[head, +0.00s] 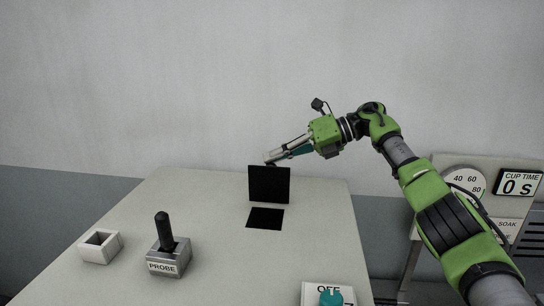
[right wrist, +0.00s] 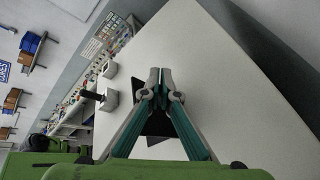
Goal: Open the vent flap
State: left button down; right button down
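The vent flap (head: 269,184) is a black square panel standing upright at the back edge of a black square opening (head: 265,218) in the white table. My right gripper (head: 270,158) is just above the flap's top edge, reaching in from the right. Whether it touches the flap I cannot tell. In the right wrist view, the right gripper's (right wrist: 160,76) fingertips are together with nothing seen between them. A black patch (right wrist: 157,122) shows behind its fingers, partly hidden. My left gripper is in neither view.
A grey block labelled PROBE (head: 168,262) with a black handle (head: 164,232) stands front left, beside an open white box (head: 100,247). A teal knob (head: 331,297) under an OFF label is at the front. A panel with a dial (head: 464,184) and a CUP TIME display (head: 519,184) stands right. The table's back left is clear.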

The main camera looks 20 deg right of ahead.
aim_at(279, 169)
jog(key=f, duration=0.3)
jog(key=shift+s+d+f+g, duration=0.25)
jog(key=shift+d+g, duration=0.05)
jog(key=c, duration=1.8)
grip_release()
jog(key=shift+s+d, duration=0.1)
jog(key=shift+d, duration=0.05)
jog(key=shift+r, duration=0.1)
jog(key=shift+d+r, duration=0.3)
jog(key=shift+d, duration=0.1)
jog(key=v, duration=0.7)
jog(key=r+v, duration=0.1)
jog(key=v, duration=0.3)
jog(key=shift+s+a+r, duration=0.15)
jog(key=shift+s, duration=0.05)
